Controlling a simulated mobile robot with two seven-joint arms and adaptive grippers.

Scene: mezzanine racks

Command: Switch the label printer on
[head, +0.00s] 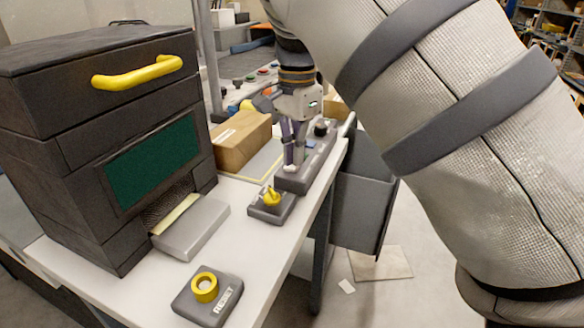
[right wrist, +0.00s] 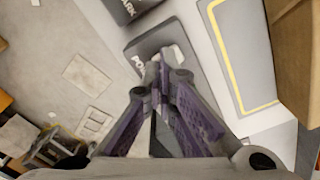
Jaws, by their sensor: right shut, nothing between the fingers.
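The label printer (head: 80,140) is a dark box with a yellow handle and a green screen, at the left of the head view. A long grey switch box (head: 322,160) stands past it near the table's right edge. In the right wrist view this box (right wrist: 150,45) bears lettering starting "PO", and a pale part on it is partly hidden by my fingers. My right gripper (head: 290,168) points down over the box's near end, shut and empty; it also shows in the right wrist view (right wrist: 160,65). I cannot tell whether the tips touch the box. My left gripper is not visible.
A box with a yellow knob (head: 271,197) stands nearer, and a RESET box (head: 208,296) with a yellow-ringed button is at the front. A cardboard box (head: 243,140) stands behind the printer's tray (head: 192,228). A grey bin (head: 362,205) hangs beside the table.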

